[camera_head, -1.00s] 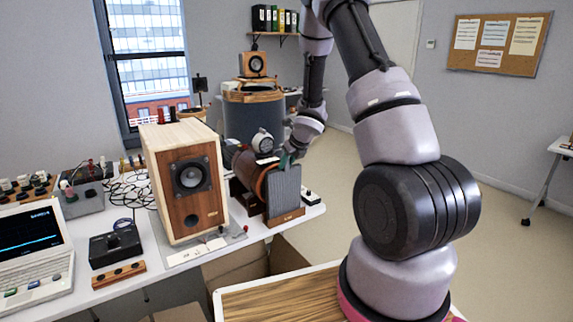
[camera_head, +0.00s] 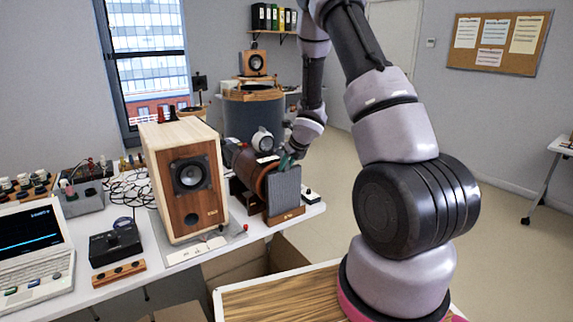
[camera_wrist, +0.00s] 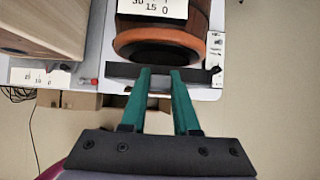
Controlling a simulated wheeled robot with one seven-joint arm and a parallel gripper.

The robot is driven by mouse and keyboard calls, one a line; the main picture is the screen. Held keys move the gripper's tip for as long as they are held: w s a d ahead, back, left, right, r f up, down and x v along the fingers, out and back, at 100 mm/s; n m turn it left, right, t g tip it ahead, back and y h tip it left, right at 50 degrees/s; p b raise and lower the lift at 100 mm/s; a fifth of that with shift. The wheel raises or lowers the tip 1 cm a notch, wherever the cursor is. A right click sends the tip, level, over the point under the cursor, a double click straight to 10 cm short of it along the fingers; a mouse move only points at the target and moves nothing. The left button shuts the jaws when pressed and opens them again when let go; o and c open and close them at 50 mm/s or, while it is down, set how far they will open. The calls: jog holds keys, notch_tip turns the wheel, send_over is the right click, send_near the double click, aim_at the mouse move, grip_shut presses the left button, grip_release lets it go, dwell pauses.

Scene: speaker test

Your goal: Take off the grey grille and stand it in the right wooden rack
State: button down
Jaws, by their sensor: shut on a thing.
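The grey grille (camera_head: 284,188) is upright at the right end of the bench, with its lower edge at the wooden rack (camera_head: 286,216). I cannot tell whether it rests fully in the slot. My gripper (camera_head: 287,162) is shut on the grille's top edge from above. In the wrist view my green fingers (camera_wrist: 160,72) pinch the middle of the grille (camera_wrist: 119,70), which shows as a dark edge-on bar. The wooden speaker (camera_head: 184,215) stands to the left with its front bare and its drivers showing.
A brown round-bodied thing with an orange rim (camera_wrist: 128,42) lies close behind the grille. A small white-topped box (camera_head: 310,197) is just right of the rack. The bench's front edge is close, with open cardboard boxes (camera_head: 236,268) below.

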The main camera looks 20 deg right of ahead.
jog(key=shift+f, duration=0.3)
jog(key=c, duration=0.6)
grip_release()
jog(key=s+d+r+m+t+h, duration=0.1)
jog(key=s+d+r+m, duration=0.1)
jog(key=s+r+m, duration=0.45)
jog(key=s+d+r+m+h, duration=0.25)
jog(key=r+m, duration=0.55)
jog(key=r, duration=0.4)
jog(key=s+d+r+m+t, duration=0.1)
jog(key=s+r+m, duration=0.4)
jog(key=r+m, duration=0.3)
jog(key=s+a+r+m+y, duration=0.1)
jog(key=s+a+r+m, duration=0.1)
jog(key=s+m, duration=0.5)
jog(key=s+a+r+m+g+y, duration=0.1)
jog(key=s+a+r+m, duration=0.2)
jog(key=s+m, duration=0.4)
jog(key=s+a+r+m+y, duration=0.2)
jog(key=s+a+r+m, duration=0.1)
jog(key=s+a+m, duration=0.2)
jog(key=shift+s+r+m+g, duration=0.1)
jog(key=shift+s+m+g, duration=0.2)
jog(key=shift+s+m, duration=0.65)
